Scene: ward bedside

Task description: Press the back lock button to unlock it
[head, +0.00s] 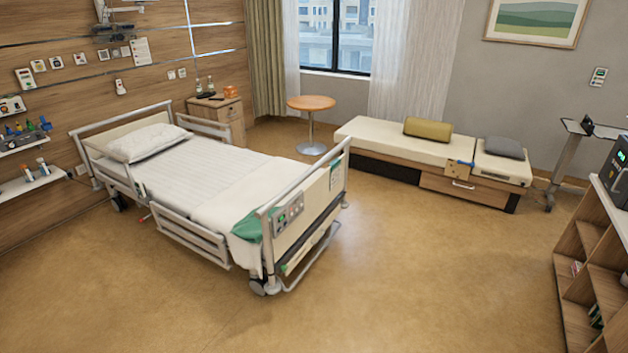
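A hospital bed (180,168) stands left of centre, with its footboard (314,200) facing the lower right. A grey control panel (289,216) with small buttons is on the outer face of the footboard. The panel is too small here to read its labels, so I cannot tell which button is the back lock button or whether one is there. My gripper is not in view.
Wide bare floor (420,275) lies in front and right of the bed. A bench (390,143) with cushions stands at the back, beside a round table (311,104). A shelf unit (577,268) stands at the right edge. Side rails (190,235) line the bed.

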